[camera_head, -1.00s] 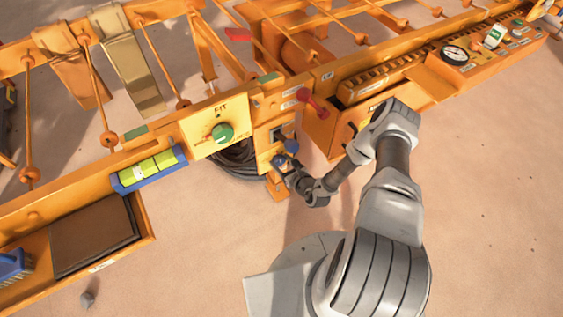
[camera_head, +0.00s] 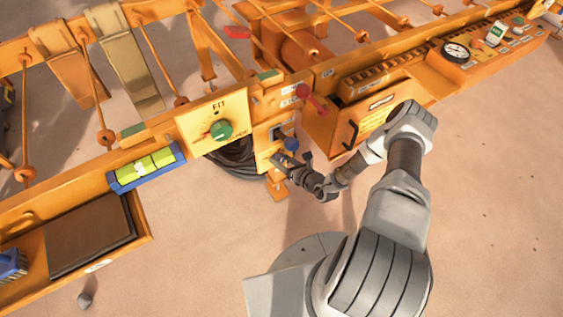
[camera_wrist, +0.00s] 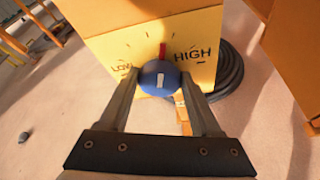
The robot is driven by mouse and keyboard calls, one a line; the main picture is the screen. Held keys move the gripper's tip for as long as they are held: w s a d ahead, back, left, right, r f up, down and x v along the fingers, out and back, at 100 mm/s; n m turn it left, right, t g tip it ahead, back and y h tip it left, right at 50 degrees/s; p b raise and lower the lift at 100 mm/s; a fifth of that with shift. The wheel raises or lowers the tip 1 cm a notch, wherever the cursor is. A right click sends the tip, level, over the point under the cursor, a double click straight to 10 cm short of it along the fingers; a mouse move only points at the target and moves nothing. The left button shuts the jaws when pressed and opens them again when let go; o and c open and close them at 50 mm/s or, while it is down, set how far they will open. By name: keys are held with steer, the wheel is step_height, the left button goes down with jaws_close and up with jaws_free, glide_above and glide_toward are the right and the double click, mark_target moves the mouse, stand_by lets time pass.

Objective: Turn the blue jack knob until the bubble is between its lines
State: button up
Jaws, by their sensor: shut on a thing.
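A white mark shows on the knob's face. My gripper (camera_wrist: 160,80) has one finger on each side of the knob and is shut on it. In the head view the knob (camera_head: 291,144) shows just beyond my gripper (camera_head: 292,158). The level (camera_head: 148,168), a yellow-green vial in a blue holder, is on the frame at left. A pale bubble shows left of its middle; its exact place between the lines is too small to tell.
A green knob (camera_head: 221,130) on a FIT plate stands left of the blue knob. A red handle (camera_head: 312,98) and an orange box (camera_head: 358,125) are close on the right. A dark coiled hose (camera_head: 238,161) lies behind. The floor in front is clear.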

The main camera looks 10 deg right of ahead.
steer(key=shift+d+f+m+y+b, duration=0.15)
steer(key=shift+f+m+y+b, duration=0.1)
steer(key=shift+m+y+b, duration=0.65)
steer(key=shift+m+b, duration=0.6)
steer(key=shift+m, duration=0.2)
steer(key=o, duration=1.4)
steer(key=shift+c, duration=0.2)
steer(key=shift+r, duration=0.1)
steer(key=p+v, duration=0.5)
steer(key=v, duration=1.2)
steer(key=shift+d, duration=0.4)
